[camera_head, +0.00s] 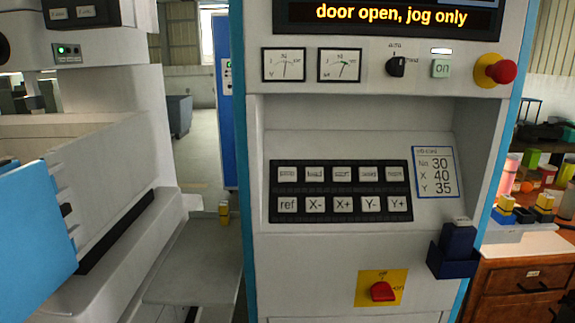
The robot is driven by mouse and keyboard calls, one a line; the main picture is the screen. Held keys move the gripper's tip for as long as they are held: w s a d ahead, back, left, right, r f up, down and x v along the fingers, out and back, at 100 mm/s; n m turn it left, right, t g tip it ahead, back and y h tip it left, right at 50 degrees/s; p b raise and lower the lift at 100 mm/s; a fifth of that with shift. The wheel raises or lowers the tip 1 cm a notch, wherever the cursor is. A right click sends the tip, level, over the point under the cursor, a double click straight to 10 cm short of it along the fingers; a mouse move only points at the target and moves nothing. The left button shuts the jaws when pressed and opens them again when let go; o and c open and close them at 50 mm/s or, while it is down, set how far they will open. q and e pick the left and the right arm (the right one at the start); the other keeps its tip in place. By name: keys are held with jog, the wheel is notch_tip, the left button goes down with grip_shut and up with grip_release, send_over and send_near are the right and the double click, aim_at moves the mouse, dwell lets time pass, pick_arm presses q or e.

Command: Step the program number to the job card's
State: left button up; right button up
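The job card (435,173) is stuck right of the keypad and reads No. 30, X 40, Y 35. The keypad (341,191) has two rows of pale keys on a dark plate. The lower row reads ref, X-, X+, Y-, Y+; the upper row's labels are too small to read surely. The display (388,15) shows "door open, jog only" in yellow; its upper part is cut off, and no program number shows. A black rotary switch (396,67) sits beside a pale green "on" button (440,69). Neither gripper is in view.
A red emergency button (502,71) sticks out at upper right. A red switch (382,291) on a yellow plate is below the keypad. A dark blue holder (453,264) juts out at the panel's lower right. A wooden cabinet (527,285) stands right. The space before the keypad is clear.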

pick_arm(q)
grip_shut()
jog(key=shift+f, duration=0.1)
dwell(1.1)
